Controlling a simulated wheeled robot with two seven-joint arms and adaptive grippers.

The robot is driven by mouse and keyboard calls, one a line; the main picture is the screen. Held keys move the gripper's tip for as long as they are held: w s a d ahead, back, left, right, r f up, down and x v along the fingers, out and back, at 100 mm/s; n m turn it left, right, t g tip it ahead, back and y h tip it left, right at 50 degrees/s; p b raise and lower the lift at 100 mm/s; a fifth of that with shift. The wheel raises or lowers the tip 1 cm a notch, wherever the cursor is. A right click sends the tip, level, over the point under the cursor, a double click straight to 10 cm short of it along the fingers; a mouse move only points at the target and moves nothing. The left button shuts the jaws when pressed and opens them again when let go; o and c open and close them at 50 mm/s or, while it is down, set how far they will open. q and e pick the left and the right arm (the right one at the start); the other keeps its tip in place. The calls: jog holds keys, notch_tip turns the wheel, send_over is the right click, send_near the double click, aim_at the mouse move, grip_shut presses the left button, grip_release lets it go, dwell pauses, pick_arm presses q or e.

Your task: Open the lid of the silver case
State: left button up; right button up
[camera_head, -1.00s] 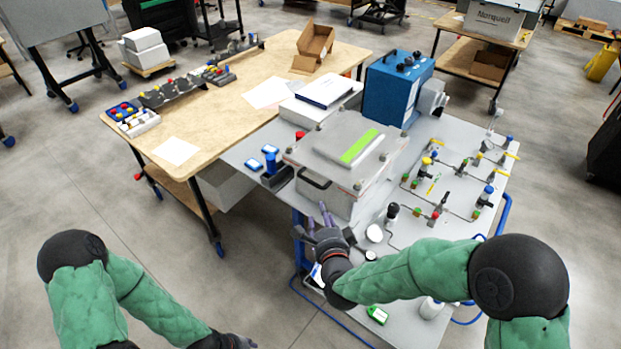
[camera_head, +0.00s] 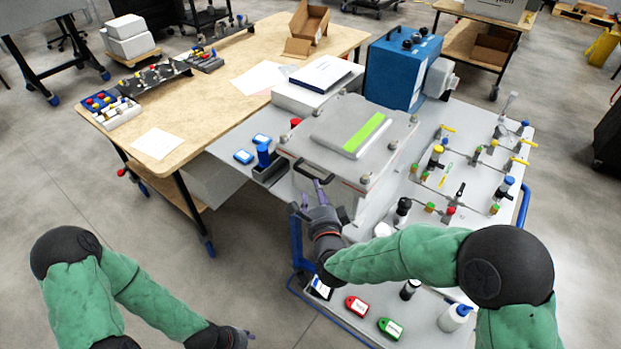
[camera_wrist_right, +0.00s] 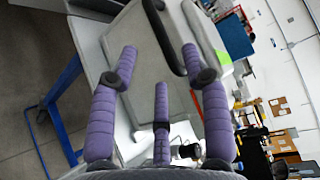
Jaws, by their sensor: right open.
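The silver case (camera_head: 302,142) sits on the grey table in the middle of the head view. Its lid is down, with a paler raised panel and a green strip (camera_head: 364,135) on top. A black handle (camera_head: 334,187) is on its front edge; it also shows at the top of the right wrist view (camera_wrist_right: 160,32). My right gripper (camera_head: 310,192) is at the case's front, just below and left of the handle. Its purple fingers (camera_wrist_right: 160,75) are spread and empty, with the handle just beyond their tips. My left gripper (camera_head: 243,335) is low in the head view, away from the case.
A blue box (camera_head: 392,75) stands behind the case. Valves and fittings (camera_head: 465,165) cover the table to its right. A small dark holder with a blue-topped item (camera_head: 263,155) is close on its left. Red (camera_head: 357,306) and green (camera_head: 390,328) tags lie on a lower surface in front.

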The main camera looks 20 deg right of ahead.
aim_at(311, 178)
jog(key=w, duration=0.2)
jog(key=w+f+b, duration=0.1)
jog(key=w, duration=0.2)
jog(key=w+d, duration=0.1)
jog(key=w, duration=0.2)
jog(key=shift+f, duration=0.15)
grip_shut()
